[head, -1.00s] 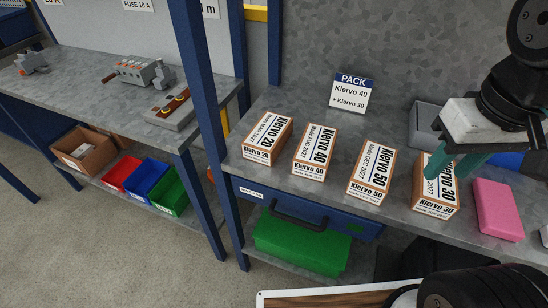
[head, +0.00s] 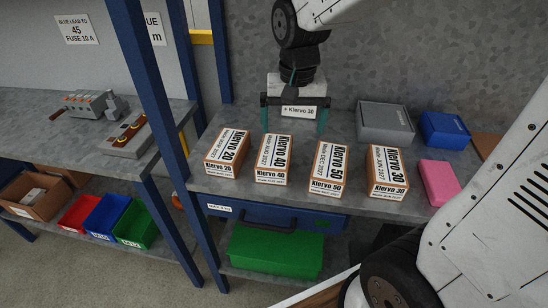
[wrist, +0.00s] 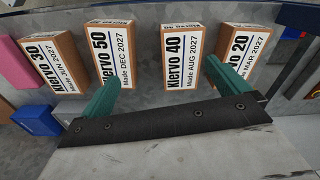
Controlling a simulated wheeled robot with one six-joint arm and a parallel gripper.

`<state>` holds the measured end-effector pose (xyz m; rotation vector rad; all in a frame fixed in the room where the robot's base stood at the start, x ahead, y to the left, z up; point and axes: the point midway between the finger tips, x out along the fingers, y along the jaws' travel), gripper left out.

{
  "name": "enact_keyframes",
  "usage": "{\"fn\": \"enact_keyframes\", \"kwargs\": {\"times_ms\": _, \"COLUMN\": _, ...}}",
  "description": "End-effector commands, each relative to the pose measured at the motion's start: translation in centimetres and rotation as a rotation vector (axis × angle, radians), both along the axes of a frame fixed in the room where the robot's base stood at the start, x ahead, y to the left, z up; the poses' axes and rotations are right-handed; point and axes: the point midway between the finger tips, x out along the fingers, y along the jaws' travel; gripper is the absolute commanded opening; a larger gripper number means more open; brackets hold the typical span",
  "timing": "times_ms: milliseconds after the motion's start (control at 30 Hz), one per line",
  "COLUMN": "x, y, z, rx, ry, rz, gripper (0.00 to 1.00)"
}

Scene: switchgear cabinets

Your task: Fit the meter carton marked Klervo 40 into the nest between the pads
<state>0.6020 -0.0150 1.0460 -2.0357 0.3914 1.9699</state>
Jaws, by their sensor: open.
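The Klervo 40 carton (head: 274,161), brown with a white label, stands in a row on the grey bench, second from the left. In the wrist view the same carton (wrist: 182,58) lies ahead, roughly between the two fingers. My gripper (head: 293,125) is open and empty, with green fingers pointing down. In the head view it is behind the Klervo 40 and Klervo 50 cartons, in front of the sign; its fingers (wrist: 161,76) appear apart from the carton. I cannot make out the nest or its pads in either view.
The Klervo 20 carton (head: 227,153) is left of it; the Klervo 50 (head: 328,169) and Klervo 30 (head: 387,172) cartons are right. A pink block (head: 438,182), a grey box (head: 385,123) and a blue bin (head: 444,131) stand further right. A blue post (head: 148,100) rises at left.

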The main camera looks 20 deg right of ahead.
Motion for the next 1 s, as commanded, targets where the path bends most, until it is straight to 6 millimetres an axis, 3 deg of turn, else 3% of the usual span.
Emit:
{"fn": "enact_keyframes", "kwargs": {"times_ms": 100, "x": 3.0, "y": 0.5, "z": -2.5, "rx": 0.001, "ry": 0.021, "rz": -0.065, "gripper": 1.0}}
{"fn": "enact_keyframes", "kwargs": {"times_ms": 300, "x": 6.0, "y": 1.1, "z": -5.3, "rx": 0.001, "ry": 0.032, "rz": -0.138, "gripper": 1.0}}
{"fn": "enact_keyframes", "kwargs": {"times_ms": 667, "x": 6.7, "y": 1.3, "z": -8.8, "rx": 0.002, "ry": 0.036, "rz": -0.158, "gripper": 1.0}}
{"fn": "enact_keyframes", "kwargs": {"times_ms": 1000, "x": 6.8, "y": 1.4, "z": -13.3, "rx": 0.002, "ry": 0.036, "rz": -0.158, "gripper": 1.0}}
